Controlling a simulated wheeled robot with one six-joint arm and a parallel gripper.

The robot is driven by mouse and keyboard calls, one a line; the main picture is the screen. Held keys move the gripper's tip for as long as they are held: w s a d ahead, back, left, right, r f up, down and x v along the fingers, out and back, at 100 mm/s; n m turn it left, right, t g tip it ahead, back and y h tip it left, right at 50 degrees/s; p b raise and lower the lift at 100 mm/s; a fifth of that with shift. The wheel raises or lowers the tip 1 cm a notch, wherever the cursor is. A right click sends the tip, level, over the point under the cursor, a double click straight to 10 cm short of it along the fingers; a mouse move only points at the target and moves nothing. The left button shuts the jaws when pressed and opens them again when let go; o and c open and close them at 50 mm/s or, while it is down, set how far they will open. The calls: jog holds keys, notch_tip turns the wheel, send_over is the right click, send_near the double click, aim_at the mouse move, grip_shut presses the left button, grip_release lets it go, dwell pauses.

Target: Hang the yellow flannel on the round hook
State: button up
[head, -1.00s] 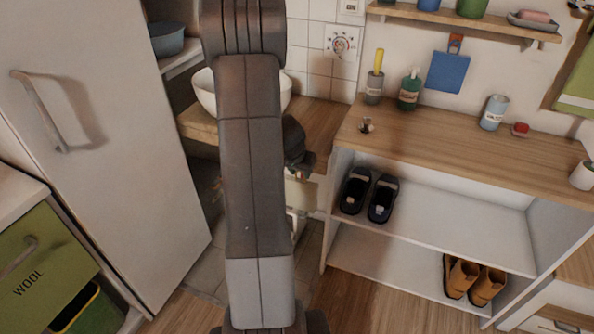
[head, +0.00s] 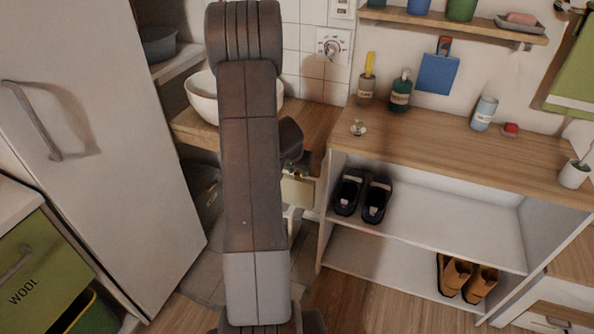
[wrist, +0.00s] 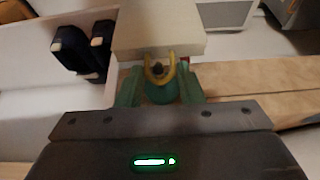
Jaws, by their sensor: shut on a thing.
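My gripper (wrist: 160,88) has green fingers and is shut on the yellow loop at the near end of a pale yellow flannel (wrist: 158,32) in the wrist view. In the head view the flannel (head: 298,189) hangs below my gripper, beside my arm, in front of the left end of the shelf unit. My arm hides most of the gripper there. A blue flannel (head: 438,73) hangs on a brown holder on the back wall. I cannot make out a round hook in these frames.
The wooden-topped shelf unit (head: 460,150) holds dark shoes (head: 362,196) and tan boots (head: 467,278). Bottles and a small metal item stand on its top. A white bowl (head: 203,98) is behind my arm. A wall shelf (head: 455,25) is above; a fridge (head: 85,130) stands left.

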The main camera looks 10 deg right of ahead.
dwell(0.4)
jog(key=o, duration=0.8)
jog(key=shift+r, duration=0.15)
jog(key=p+v, duration=0.1)
jog(key=v, duration=1.2)
jog(key=shift+a+r+p, duration=0.15)
jog(key=shift+r+p, duration=0.1)
jog(key=shift+p, duration=0.1)
jog(key=shift+s, duration=0.1)
jog(key=b+x, duration=0.1)
jog(key=x, duration=1.2)
jog(key=shift+f+b, duration=0.35)
jog(key=shift+b, duration=0.05)
jog(key=shift+r+p, duration=0.15)
jog(key=shift+p, duration=0.2)
jog(key=shift+s+a+r, duration=0.15)
jog(key=shift+s+r, duration=0.05)
jog(key=shift+s, duration=0.1)
